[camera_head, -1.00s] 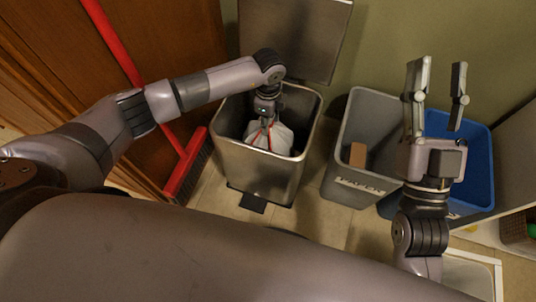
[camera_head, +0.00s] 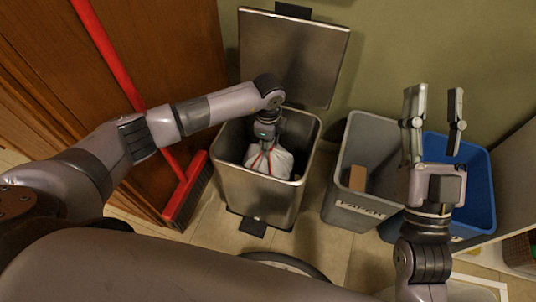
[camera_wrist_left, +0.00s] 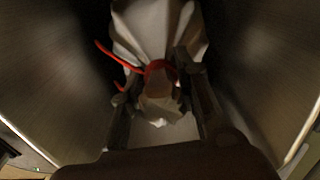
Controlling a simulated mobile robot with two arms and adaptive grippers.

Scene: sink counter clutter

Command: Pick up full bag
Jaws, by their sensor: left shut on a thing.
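The full bag (camera_head: 271,161) is white with red drawstrings and sits inside the open steel bin (camera_head: 258,198). My left gripper (camera_head: 266,146) reaches down into the bin and is shut on the bag's gathered top. In the left wrist view the fingers of the left gripper (camera_wrist_left: 160,95) stand on both sides of the bag's neck (camera_wrist_left: 158,85), with a red tie around it. The bag's lower part is hidden in the bin. My right gripper (camera_head: 434,125) is open and empty, raised in front of the recycling bins.
The bin's lid (camera_head: 291,55) stands open behind it. A grey bin (camera_head: 352,205) holding a brown box (camera_head: 357,178) and a blue bin (camera_head: 480,190) stand to the right. A red broom (camera_head: 180,185) leans at the left. The wall is close behind.

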